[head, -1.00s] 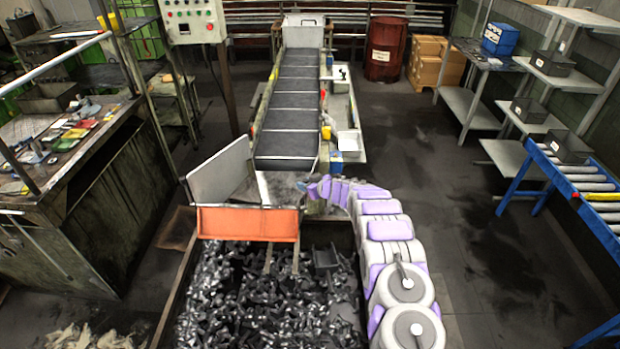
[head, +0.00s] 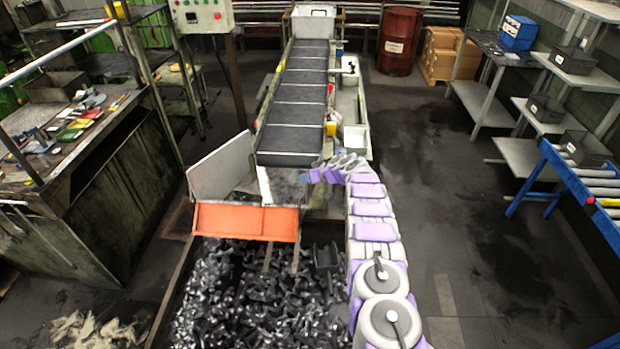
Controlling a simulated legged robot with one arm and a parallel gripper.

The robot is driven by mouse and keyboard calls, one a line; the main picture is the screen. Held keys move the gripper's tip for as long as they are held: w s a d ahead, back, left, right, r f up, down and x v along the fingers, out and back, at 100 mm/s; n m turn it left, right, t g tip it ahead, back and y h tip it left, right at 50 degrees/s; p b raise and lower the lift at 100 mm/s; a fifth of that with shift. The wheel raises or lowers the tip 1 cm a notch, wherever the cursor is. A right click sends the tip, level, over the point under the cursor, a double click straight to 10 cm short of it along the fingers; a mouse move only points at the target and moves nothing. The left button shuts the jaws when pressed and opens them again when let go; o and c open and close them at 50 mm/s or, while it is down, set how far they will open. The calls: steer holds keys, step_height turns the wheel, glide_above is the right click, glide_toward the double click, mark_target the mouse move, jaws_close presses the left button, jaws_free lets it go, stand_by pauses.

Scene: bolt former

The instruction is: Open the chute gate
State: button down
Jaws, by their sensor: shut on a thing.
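The chute (head: 232,184) lies at the near end of the conveyor, with a pale plate raised along its left side. An orange panel (head: 246,222), which looks like the chute gate, stands across its front edge above the bin of dark metal parts. My arm reaches up from the lower right. My gripper (head: 309,177), with bluish fingers, is at the chute's right side, just beyond the panel's right end. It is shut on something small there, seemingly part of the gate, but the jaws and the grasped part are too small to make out.
A dark conveyor (head: 297,105) runs away from the chute, with a side tray (head: 354,135) on its right. The parts bin (head: 178,282) lies in front. A workbench (head: 110,165) stands left, a blue roller stand (head: 580,185) right. Open floor lies right of my arm.

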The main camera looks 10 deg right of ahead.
steer(key=shift+w+a+r, duration=0.25)
steer(key=shift+a, duration=0.05)
stand_by(0.4)
steer(key=c, duration=1.2)
jaws_free()
steer(key=o, duration=0.3)
steer(key=shift+a+f, duration=0.15)
steer(key=shift+f, duration=0.05)
steer(key=shift+s+d+r, duration=0.15)
steer(key=shift+d+r, duration=0.05)
steer(key=shift+d, duration=0.25)
steer(key=shift+s+d+r, duration=0.3)
steer(key=shift+d+r, duration=0.05)
steer(key=shift+d, duration=0.1)
steer(key=v, duration=1.5)
steer(key=shift+a+r+b, duration=0.2)
steer(key=shift+r+b, duration=0.1)
steer(key=shift+b, duration=0.1)
